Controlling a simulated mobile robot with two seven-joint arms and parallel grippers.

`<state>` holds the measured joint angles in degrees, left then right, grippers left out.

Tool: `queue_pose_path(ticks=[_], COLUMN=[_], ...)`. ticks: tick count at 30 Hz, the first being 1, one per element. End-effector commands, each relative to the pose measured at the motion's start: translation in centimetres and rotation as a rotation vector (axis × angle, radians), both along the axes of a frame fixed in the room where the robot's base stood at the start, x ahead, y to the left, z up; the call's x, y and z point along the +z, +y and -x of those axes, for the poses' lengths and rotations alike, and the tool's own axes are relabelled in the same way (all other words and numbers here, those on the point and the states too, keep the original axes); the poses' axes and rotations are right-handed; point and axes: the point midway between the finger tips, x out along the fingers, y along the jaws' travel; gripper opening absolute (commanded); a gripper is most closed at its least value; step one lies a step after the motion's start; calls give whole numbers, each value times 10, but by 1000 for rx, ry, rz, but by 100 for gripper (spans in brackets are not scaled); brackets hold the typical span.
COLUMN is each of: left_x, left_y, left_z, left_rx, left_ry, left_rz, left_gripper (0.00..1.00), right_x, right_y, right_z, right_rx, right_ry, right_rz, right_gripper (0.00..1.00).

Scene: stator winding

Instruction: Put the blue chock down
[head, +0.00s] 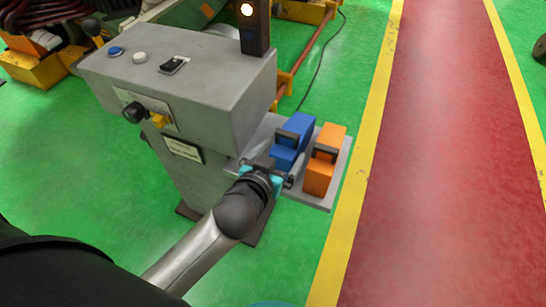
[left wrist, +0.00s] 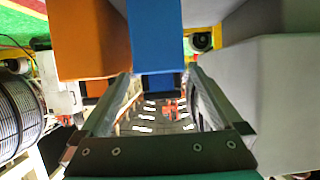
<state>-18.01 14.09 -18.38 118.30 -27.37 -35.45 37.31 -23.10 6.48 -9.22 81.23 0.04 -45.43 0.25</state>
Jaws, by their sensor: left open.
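The blue chock (head: 291,142), a block with a dark handle, stands on a grey shelf plate (head: 318,198) beside the grey cabinet. The orange chock (head: 325,165) stands on the same plate, just to its right. My left gripper (head: 277,174) is at the near side of the blue chock. In the left wrist view the blue chock (left wrist: 155,35) is straight ahead of the open fingers (left wrist: 160,84), with a dark part of it showing between the fingertips. The orange chock (left wrist: 88,40) is at the left there. I cannot tell whether a finger touches the blue chock. My right gripper is not in view.
The grey cabinet (head: 178,85) with buttons and a dark post (head: 254,30) stands left of the plate. A yellow line (head: 358,190) and red walkway (head: 435,170) run on the right.

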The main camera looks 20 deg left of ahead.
Motion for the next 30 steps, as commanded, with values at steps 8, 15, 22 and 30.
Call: queue_pose_path(ticks=[8, 15, 22, 30], left_x=[14, 17, -5, -154], left_y=[1, 2, 5, 29], left_z=[31, 39, 42, 87], left_rx=[1, 1, 1, -24], left_ry=[1, -1, 49, 422], left_rz=[2, 0, -21, -128], left_gripper=[100, 100, 100, 100], right_x=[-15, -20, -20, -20], right_y=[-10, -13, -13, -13], right_z=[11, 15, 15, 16], right_rx=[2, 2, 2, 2], right_ry=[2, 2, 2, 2], right_rz=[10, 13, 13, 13], right_gripper=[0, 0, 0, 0])
